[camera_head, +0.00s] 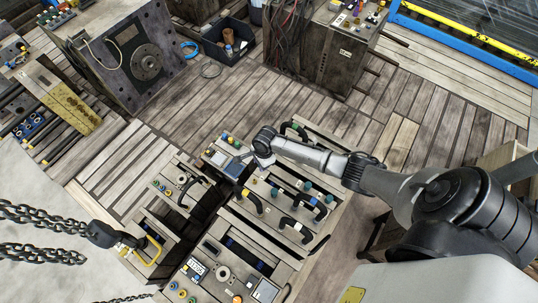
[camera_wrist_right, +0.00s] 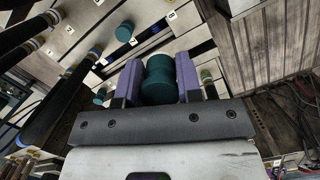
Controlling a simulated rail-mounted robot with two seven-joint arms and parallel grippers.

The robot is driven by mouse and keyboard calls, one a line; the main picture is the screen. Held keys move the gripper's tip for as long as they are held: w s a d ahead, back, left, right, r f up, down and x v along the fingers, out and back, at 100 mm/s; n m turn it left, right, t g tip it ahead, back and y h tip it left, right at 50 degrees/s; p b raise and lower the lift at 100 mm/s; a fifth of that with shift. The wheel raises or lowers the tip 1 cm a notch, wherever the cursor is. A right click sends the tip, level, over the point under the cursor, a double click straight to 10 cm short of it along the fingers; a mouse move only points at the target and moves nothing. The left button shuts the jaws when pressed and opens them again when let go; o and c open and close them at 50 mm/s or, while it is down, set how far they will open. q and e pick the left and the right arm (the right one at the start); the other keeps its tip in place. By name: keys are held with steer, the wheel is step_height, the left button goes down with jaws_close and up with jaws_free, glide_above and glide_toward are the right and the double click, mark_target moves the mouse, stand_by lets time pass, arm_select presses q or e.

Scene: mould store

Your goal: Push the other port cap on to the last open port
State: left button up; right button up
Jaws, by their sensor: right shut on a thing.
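My right gripper (camera_head: 262,160) reaches in from the right over the mould block with hoses. In the right wrist view its purple-padded fingers (camera_wrist_right: 158,68) are shut on a dark green port cap (camera_wrist_right: 158,84). Other green caps show on the block in the right wrist view, one beyond the fingers (camera_wrist_right: 125,31) and a small one at the left (camera_wrist_right: 100,96). In the head view teal caps (camera_head: 307,186) stand along the block's ports. The held cap is not clear in the head view. I cannot make out the open port. My left gripper is not in view.
Black hoses with coloured rings (camera_head: 289,223) loop over the block close to the gripper. A blue-grey box (camera_head: 235,168) lies at its left. Other moulds (camera_head: 140,55) and a dark bin (camera_head: 228,42) stand further back. Chains (camera_head: 40,215) hang at the left.

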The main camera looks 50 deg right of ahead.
steer(key=w+a+b, duration=0.3)
steer(key=b, duration=0.7)
glide_above(253, 181)
steer(key=f, duration=1.3)
steer(key=shift+s+d+f, duration=0.15)
steer(key=shift+d+f, duration=0.15)
steer(key=shift+f, duration=0.7)
steer(key=shift+f+p, duration=0.25)
steer(key=shift+p, duration=0.05)
stand_by(0.5)
